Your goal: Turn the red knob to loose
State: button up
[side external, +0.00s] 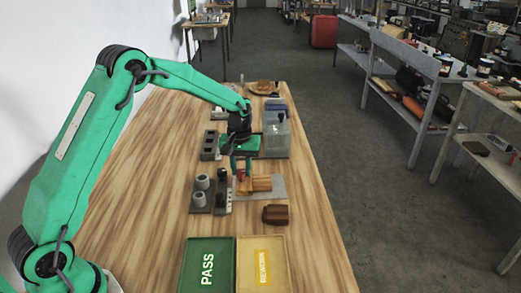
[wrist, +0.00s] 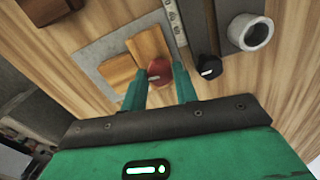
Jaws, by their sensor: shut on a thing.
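The red knob (wrist: 159,72) sits between the tips of my two green fingers in the wrist view, with a pale mark on its top. My gripper (wrist: 160,80) is shut on it. In the side view my gripper (side external: 241,168) points down at the knob, which shows only as a small reddish patch by the wooden blocks. Wooden blocks (wrist: 150,44) lie beside the knob on a grey metal plate (wrist: 93,48). I cannot read any loose or tight label.
A black knob (wrist: 209,67) stands close to the right of my fingers in the wrist view. Grey cylinders (side external: 202,182) stand left of the plate. A dark brown block (side external: 275,214) and the PASS tray (side external: 190,262) and REWORK tray (side external: 243,285) lie nearer the camera. A grey box (side external: 276,140) stands behind.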

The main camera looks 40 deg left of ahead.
aim_at(241, 171)
jog(key=shift+r+n, duration=0.1)
jog(key=shift+n, duration=0.9)
jog(key=o, duration=1)
notch_tip(241, 171, up, 8)
jog(key=shift+f, duration=0.25)
jog(key=shift+r, duration=0.15)
jog(key=shift+r, duration=0.1)
